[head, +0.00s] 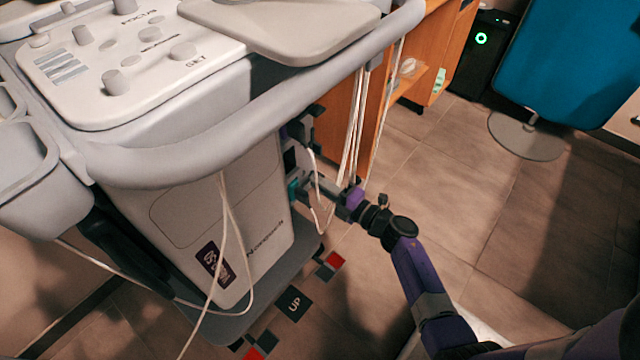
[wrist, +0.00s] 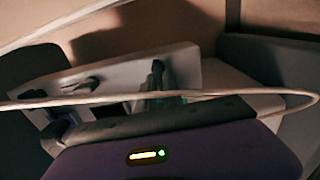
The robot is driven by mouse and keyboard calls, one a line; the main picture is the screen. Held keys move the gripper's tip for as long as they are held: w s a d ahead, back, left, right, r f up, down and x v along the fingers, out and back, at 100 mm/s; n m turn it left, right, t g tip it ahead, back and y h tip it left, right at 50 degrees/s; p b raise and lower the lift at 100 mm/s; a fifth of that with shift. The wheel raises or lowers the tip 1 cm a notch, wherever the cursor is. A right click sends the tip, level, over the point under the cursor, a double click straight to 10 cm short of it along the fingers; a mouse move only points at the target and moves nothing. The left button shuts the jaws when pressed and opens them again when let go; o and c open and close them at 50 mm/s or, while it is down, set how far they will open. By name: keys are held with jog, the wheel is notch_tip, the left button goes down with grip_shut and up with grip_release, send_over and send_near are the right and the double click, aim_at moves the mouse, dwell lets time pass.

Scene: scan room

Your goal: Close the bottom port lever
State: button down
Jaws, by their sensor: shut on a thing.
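The grey-white ultrasound machine (head: 235,200) stands at the left in the head view, with dark port blocks (head: 291,155) on its right side. My gripper (head: 306,187) reaches in from the right, level with the lower part of these ports. It is shut on a small teal piece (head: 293,190), which looks like the bottom port lever. In the wrist view the teal piece (wrist: 160,102) shows dimly behind a white cable, near a pale panel (wrist: 110,78) with dark slots. The exact contact and the lever's angle are hard to make out.
White cables (head: 354,130) hang beside my gripper, and one cable (wrist: 240,92) crosses the wrist view. A wooden cabinet (head: 412,45) stands behind. A blue chair (head: 570,55) is at the upper right. The tiled floor (head: 470,190) between is clear.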

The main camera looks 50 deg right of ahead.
jog(key=shift+f, duration=0.1)
jog(key=c, duration=1.5)
grip_release()
jog(key=shift+s, duration=0.15)
jog(key=s+p, duration=0.2)
jog(key=s, duration=0.5)
jog(key=shift+s+d, duration=0.15)
jog(key=shift+s, duration=0.15)
